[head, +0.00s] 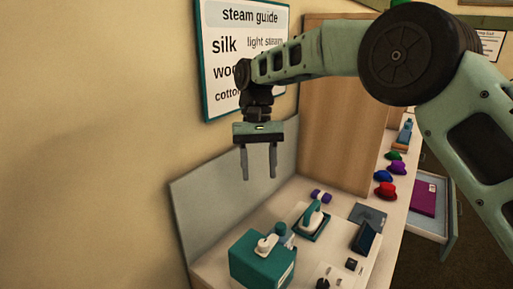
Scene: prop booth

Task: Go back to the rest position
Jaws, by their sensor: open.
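My gripper (259,176) hangs in the upper middle of the head view, fingers pointing down. Its two grey fingers are apart and nothing is between them. It is raised in front of the grey back panel, above the worktop (228,269). My arm reaches in from the right and bends down to the gripper. The rest position itself is not marked by anything in view.
On the worktop stand a teal box (258,268), an iron-like teal and white item (314,214) and a dark tilted device (366,238). A wooden partition (345,100) rises behind. Several coloured hats lie right, including a red one (385,190), near an open drawer (443,222).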

